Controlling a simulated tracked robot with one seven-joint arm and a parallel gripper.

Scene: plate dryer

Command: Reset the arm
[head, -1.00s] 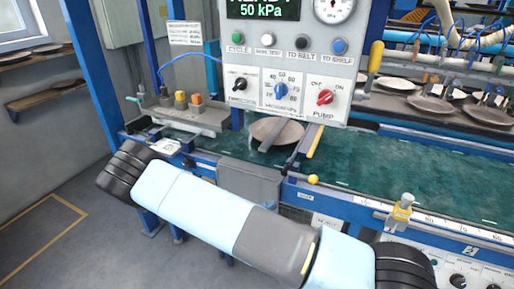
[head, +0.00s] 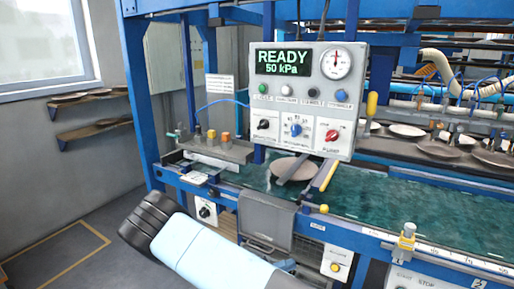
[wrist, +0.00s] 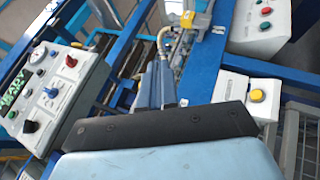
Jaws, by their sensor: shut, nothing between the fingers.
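My gripper (wrist: 158,66) shows in the wrist view as narrow grey fingers beyond a dark bolted plate. The fingers are shut with nothing visible between them. In the head view my pale blue arm crosses the bottom, and the gripper is out of sight. The control panel (head: 309,101) hangs over the machine and its display (head: 283,62) reads READY, 50 kPa. The panel also shows at the left of the wrist view (wrist: 58,99), apart from my gripper. A round plate (head: 294,169) lies on the green belt (head: 400,203) below the panel.
Blue frame posts (head: 140,95) and a rail with a yellow knob (head: 323,209) stand close to my arm. A yellow push-button box (wrist: 252,96) is right of my gripper in the wrist view. Plates (head: 437,149) lie on the racks behind. Open floor (head: 65,250) is at left.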

